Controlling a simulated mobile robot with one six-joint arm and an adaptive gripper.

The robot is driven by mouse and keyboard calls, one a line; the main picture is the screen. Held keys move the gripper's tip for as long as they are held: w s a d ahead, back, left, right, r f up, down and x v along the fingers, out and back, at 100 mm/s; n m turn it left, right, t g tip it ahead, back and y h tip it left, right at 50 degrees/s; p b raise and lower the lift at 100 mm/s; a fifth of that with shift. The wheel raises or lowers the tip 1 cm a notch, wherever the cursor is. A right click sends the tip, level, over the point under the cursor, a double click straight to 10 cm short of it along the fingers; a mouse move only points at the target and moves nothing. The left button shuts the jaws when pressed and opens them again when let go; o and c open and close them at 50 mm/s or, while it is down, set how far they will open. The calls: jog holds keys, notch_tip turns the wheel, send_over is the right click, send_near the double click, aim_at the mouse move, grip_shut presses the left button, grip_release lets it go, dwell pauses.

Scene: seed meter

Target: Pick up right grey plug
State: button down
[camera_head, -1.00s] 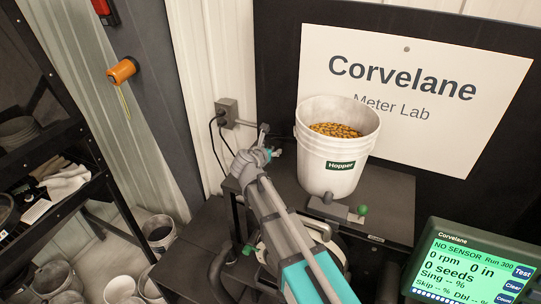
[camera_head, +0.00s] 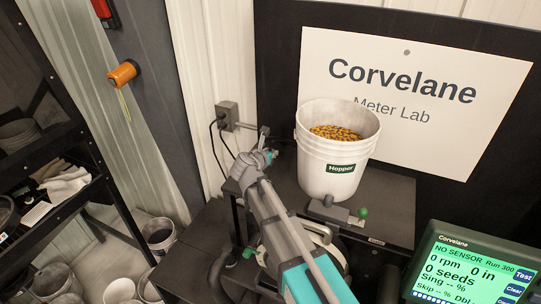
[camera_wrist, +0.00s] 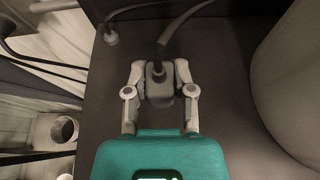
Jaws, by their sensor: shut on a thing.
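A grey plug (camera_wrist: 158,97) with a dark cable rising from its top sits between the two fingers of my gripper (camera_wrist: 158,72) in the wrist view. The fingers are shut on its sides. The plug is over the dark tabletop; I cannot tell whether it touches it. A second grey plug-like piece (camera_wrist: 111,38) with its own cable lies at the upper left of the wrist view, apart from my gripper. In the head view my gripper (camera_head: 264,137) is at the table's back left, just right of the wall outlet. The held plug is not clear there.
A grey outlet box (camera_head: 227,114) with dark cables is on the wall. The white hopper bucket (camera_head: 325,172), with yellow seed, stands right of my gripper on the dark table (camera_head: 391,196). A lit monitor (camera_head: 470,268) is at lower right, a shelf at left.

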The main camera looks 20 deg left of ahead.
jog(key=shift+r, duration=0.2)
notch_tip(320, 180, up, 10)
jog(key=p, duration=1)
jog(key=shift+f, duration=0.2)
jog(key=shift+s, duration=0.1)
dwell(0.4)
